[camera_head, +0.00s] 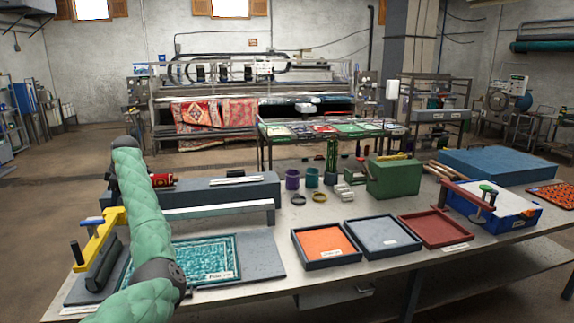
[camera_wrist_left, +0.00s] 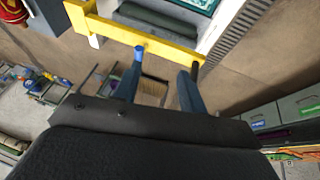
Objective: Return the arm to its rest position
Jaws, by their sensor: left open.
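My left arm (camera_head: 140,200), padded in green with dark joints, rises from the lower left in the head view. It passes in front of the yellow-barred tool and the rug. In the left wrist view my left gripper (camera_wrist_left: 160,72) is open, with its two fingers apart and nothing seen between them. A yellow bar (camera_wrist_left: 165,46) lies across the view near the fingertips; I cannot tell whether they touch it. In the head view the yellow bar (camera_head: 100,238) belongs to a tool with a dark roller at the bench's left end. My right gripper is not in view.
The workbench (camera_head: 330,206) holds a teal rug piece (camera_head: 208,262), an orange tray (camera_head: 325,243), a grey tray (camera_head: 383,236), a red tray (camera_head: 436,228), a green box (camera_head: 393,180) and a blue bin (camera_head: 520,222). Open floor (camera_head: 40,220) lies left of the bench.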

